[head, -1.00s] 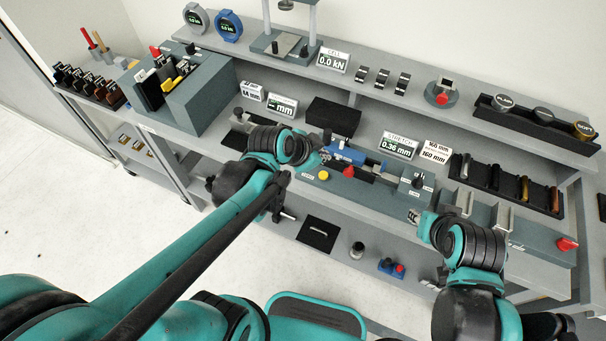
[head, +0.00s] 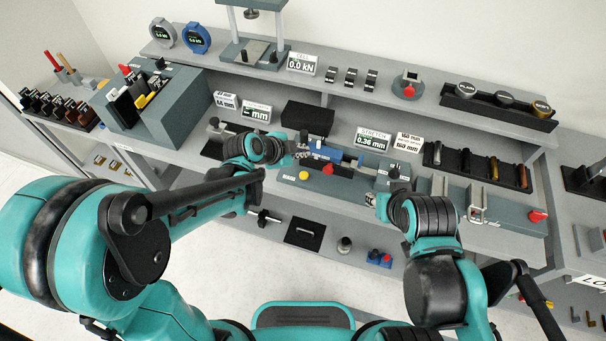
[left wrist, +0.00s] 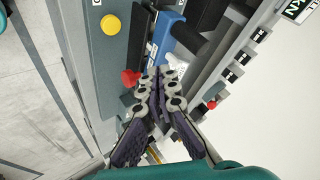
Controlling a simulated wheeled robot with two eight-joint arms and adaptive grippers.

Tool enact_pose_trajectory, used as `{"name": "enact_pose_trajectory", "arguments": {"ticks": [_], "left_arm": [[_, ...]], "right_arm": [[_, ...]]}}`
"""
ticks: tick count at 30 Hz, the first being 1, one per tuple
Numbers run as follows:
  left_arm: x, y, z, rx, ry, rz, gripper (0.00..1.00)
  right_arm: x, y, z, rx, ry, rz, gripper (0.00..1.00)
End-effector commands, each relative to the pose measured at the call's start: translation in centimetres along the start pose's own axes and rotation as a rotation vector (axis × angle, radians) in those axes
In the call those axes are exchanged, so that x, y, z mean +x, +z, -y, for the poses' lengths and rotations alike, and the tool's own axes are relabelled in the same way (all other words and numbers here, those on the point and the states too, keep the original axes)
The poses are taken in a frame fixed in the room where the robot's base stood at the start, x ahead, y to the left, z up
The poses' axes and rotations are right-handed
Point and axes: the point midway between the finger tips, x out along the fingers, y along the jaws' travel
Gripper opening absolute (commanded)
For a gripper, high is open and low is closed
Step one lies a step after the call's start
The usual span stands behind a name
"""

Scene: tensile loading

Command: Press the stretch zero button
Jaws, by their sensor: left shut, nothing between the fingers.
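A teal-grey test bench (head: 350,188) stands mid-table, with a blue cylinder-like part (head: 341,154), a round yellow button (head: 304,175) and a red knob (head: 328,169) on it. The stretch display (head: 372,139) behind it reads 0.36 mm. Button labels are too small to read. My left gripper (head: 304,154) is shut and empty at the left end of the blue part. In the left wrist view its closed fingertips (left wrist: 166,74) are close to the red knob (left wrist: 130,77) and the blue part (left wrist: 165,36); the yellow button (left wrist: 111,24) is farther off. My right gripper (head: 378,203) is mostly hidden by its wrist, near the bench front.
A black block (head: 308,116) and the small mm display (head: 257,112) stand behind the bench. A rack of bars (head: 478,165) is at right and a grey holder box (head: 170,105) at left. The upper shelf holds gauges and a press (head: 252,50).

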Motion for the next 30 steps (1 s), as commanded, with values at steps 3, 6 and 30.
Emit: {"name": "enact_pose_trajectory", "arguments": {"ticks": [3, 6, 30], "left_arm": [[0.5, 0.4, -0.3, 0.0, 0.0, 0.0, 0.0], [1.1, 0.8, -0.8, 0.0, 0.0, 0.0, 0.0], [6.0, 4.4, -4.4, -0.001, 0.0, 0.001, 0.0]], "right_arm": [[0.5, 0.3, 0.0, 0.0, 0.0, 0.0, 0.31], [1.1, 0.8, 0.0, 0.0, 0.0, 0.0, 0.31], [5.9, 4.2, 0.0, 0.0, 0.0, 0.0, 0.31]]}}
